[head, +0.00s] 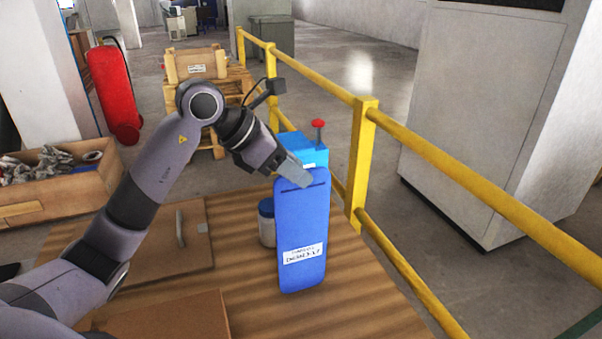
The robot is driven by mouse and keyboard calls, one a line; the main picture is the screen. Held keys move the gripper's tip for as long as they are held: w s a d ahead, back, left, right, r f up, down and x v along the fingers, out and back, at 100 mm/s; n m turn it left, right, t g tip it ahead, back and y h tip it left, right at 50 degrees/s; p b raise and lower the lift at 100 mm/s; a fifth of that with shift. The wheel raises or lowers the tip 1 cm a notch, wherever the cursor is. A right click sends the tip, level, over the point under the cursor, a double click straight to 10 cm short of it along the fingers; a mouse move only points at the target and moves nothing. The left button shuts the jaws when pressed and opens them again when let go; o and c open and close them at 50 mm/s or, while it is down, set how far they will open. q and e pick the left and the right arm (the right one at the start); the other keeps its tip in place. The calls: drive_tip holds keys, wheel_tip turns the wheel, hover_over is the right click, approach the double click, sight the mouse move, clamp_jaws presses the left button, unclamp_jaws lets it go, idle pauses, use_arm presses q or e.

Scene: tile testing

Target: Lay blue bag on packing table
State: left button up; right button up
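The blue bag (302,222) is upright in the head view, flat and tall, with a white label low on its front and a dark slot near its top. My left gripper (296,174) is at the bag's top edge, with a grey finger in front of it, and appears shut on it; the far finger is hidden. The bag's lower end shows against the wooden packing table (370,300); I cannot tell whether it touches the top. My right gripper is out of view.
Behind the bag stand a blue-lidded jar (267,224) and a blue box with a red button (303,150). A brown clipboard-like board (150,240) and cardboard (165,318) lie at left. A yellow railing (400,262) runs along the right side. The table's front right is clear.

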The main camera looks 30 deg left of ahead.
use_arm(q)
drive_tip(key=v, duration=1)
drive_tip(key=shift+d+f, duration=0.1)
